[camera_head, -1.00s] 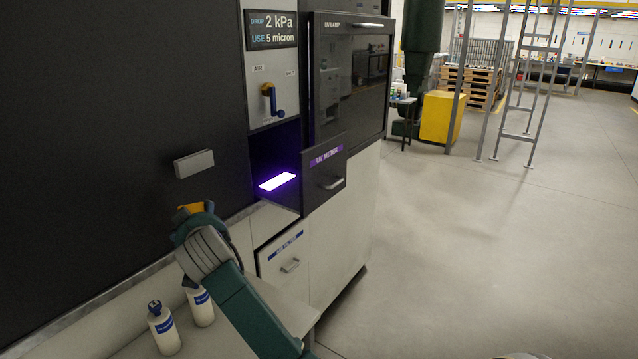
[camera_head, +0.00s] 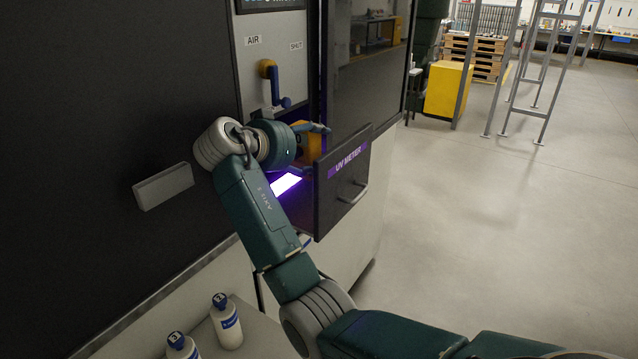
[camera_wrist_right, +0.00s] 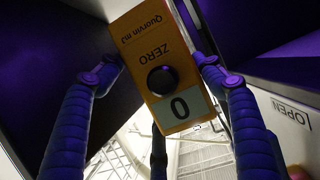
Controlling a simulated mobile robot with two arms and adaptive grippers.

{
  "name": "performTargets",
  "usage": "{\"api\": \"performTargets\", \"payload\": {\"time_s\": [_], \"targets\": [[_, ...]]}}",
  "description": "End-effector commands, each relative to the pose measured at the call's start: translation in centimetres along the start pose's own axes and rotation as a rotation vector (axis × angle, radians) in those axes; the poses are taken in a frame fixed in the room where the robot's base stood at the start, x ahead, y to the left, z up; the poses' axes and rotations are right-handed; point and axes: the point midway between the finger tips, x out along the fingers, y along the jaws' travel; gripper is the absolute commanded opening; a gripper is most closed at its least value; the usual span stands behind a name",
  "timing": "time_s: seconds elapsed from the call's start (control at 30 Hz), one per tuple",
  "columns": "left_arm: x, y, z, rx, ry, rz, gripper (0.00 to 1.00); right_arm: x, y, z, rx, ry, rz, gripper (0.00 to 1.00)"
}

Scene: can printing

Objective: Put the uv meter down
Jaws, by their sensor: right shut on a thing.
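The uv meter (camera_wrist_right: 160,70) is an orange box with a black knob, the word ZERO and a display reading 0. My right gripper (camera_wrist_right: 155,78) is shut on it, one finger on each side. In the head view the orange meter (camera_head: 309,145) shows between the fingers of my right gripper (camera_head: 314,150), at the opening above the drawer. The open drawer (camera_head: 342,180) has a dark front labelled UV METER. A glowing violet-white panel (camera_head: 286,184) lies inside it, partly hidden by my arm. I cannot tell whether the meter touches anything there. My left gripper is out of view.
A yellow and blue valve handle (camera_head: 272,85) is just above my right wrist, between AIR and SHUT labels. A grey handle (camera_head: 163,186) juts from the dark panel at left. Two white bottles (camera_head: 227,322) stand on the lower ledge.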

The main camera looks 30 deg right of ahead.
Motion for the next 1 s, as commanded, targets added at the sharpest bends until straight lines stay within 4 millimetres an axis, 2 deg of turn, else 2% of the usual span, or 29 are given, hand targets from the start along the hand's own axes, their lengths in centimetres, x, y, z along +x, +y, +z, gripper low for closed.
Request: {"api": "performTargets", "payload": {"time_s": [0.03, 0.2, 0.33, 0.47, 0.6, 0.73, 0.97, 1.0], "targets": [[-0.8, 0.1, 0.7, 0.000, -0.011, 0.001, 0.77, 0.3, 0.1, 0.8, -0.007, -0.001, 0.002, 0.34], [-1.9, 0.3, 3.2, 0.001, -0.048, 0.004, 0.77, 1.4, 0.1, 3.4, -0.005, 0.000, 0.000, 0.34], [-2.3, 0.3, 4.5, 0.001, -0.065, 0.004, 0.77, 1.9, 0.0, 4.5, -0.004, 0.001, -0.001, 0.34], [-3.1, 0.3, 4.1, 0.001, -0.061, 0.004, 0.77, 2.6, 0.1, 6.1, -0.008, 0.001, 0.000, 0.34], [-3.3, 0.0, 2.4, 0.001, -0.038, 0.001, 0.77, 3.1, 0.0, 7.5, -0.004, 0.002, -0.001, 0.34], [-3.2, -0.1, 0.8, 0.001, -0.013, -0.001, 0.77, 3.2, 0.0, 7.8, -0.001, 0.002, -0.003, 0.34], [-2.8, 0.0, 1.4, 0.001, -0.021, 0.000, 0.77, 3.4, 0.0, 8.1, -0.002, 0.001, -0.003, 0.34], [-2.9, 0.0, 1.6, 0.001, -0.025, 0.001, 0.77, 3.4, 0.0, 8.1, -0.002, 0.000, -0.002, 0.71]]}}
